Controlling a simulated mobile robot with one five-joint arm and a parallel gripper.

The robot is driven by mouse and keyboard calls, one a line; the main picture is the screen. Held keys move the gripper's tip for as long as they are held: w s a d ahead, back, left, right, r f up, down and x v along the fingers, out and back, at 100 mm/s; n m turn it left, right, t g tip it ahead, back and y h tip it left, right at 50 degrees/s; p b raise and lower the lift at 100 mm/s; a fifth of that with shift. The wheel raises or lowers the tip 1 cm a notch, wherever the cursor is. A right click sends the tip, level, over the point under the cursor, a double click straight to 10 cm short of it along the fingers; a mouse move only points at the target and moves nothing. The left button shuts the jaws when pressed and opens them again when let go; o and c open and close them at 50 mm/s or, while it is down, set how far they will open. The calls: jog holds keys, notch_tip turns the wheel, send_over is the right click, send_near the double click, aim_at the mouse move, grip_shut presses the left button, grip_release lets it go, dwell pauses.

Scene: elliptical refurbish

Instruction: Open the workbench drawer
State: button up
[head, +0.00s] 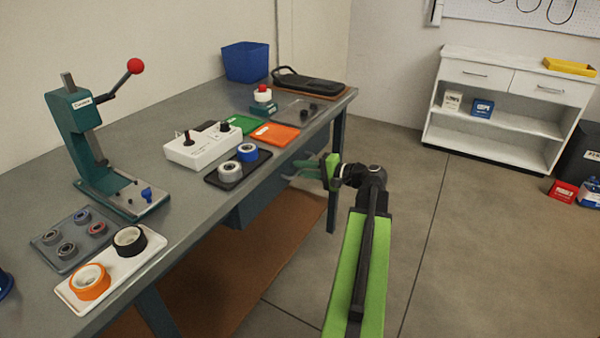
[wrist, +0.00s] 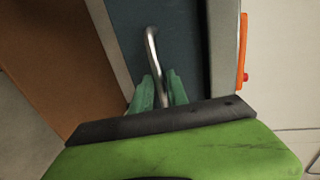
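The blue workbench drawer (head: 262,201) hangs under the grey tabletop; its front faces my gripper (head: 296,171). In the wrist view the dark blue drawer front (wrist: 185,45) carries a curved metal handle (wrist: 151,45). My green fingers (wrist: 161,82) stand one on each side of the handle's lower end. The fingers look apart, with the handle between them; firm contact cannot be made out. The drawer appears shut against the bench. In the head view the handle is too small to make out behind my fingers.
The workbench (head: 185,210) holds a green press (head: 85,140), a white control box (head: 200,146), an orange tray (head: 275,134) and a blue bin (head: 245,62). A bench leg (head: 337,170) stands behind my gripper.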

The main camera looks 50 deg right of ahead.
grip_shut()
dwell(1.4)
